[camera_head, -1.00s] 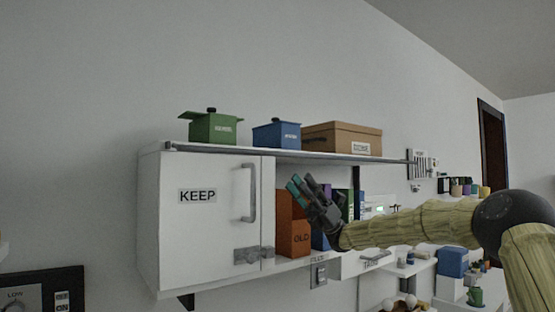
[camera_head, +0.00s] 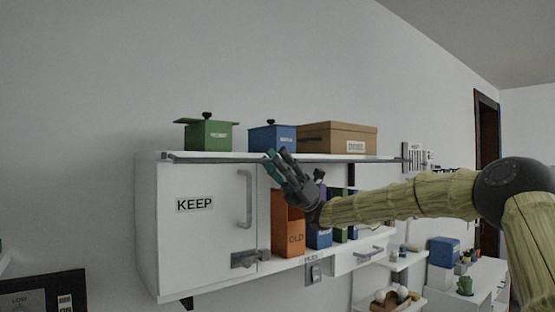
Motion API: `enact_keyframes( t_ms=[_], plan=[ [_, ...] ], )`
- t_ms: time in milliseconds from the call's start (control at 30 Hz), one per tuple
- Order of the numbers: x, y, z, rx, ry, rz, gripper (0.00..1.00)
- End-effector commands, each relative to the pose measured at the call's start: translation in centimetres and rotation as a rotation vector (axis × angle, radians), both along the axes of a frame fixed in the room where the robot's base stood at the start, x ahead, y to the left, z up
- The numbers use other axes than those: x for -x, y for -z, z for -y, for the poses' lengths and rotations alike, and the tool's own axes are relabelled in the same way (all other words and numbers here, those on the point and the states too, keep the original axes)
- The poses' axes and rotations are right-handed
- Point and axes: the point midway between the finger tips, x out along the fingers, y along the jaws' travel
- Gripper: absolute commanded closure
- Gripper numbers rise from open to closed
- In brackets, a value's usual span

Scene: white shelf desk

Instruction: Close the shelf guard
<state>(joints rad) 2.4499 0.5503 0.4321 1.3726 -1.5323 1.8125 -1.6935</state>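The shelf guard appears to be the thin grey rail (camera_head: 215,160) along the front edge of the white upper shelf, above the white cabinet. It runs from the cabinet's left side to the shelf's right end. My gripper (camera_head: 271,160) reaches in from the right, with its teal-tipped fingers pointing up and left. Its fingertips overlap the rail near the middle of the shelf. I cannot tell whether they touch it. The gap between the fingers is too small to read.
On the upper shelf stand a green pot (camera_head: 208,136), a blue pot (camera_head: 270,138) and a brown box (camera_head: 338,137). Below are the cabinet door (camera_head: 205,230) marked KEEP and an orange binder (camera_head: 287,225) beside other binders. A basket (camera_head: 385,302) sits lower right.

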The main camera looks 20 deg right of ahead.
Motion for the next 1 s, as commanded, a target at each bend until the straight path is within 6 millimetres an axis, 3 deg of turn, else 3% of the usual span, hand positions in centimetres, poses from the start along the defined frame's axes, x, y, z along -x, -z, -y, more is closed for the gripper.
enact_keyframes(
  t_ms=[167,367,1000],
  plan=[
    [0.00,0.03,0.03,0.000,0.001,0.001,0.66],
    [0.00,0.01,0.05,0.000,0.001,0.001,0.99],
    [0.00,0.18,0.07,0.008,0.000,-0.018,1.00]
  ],
)
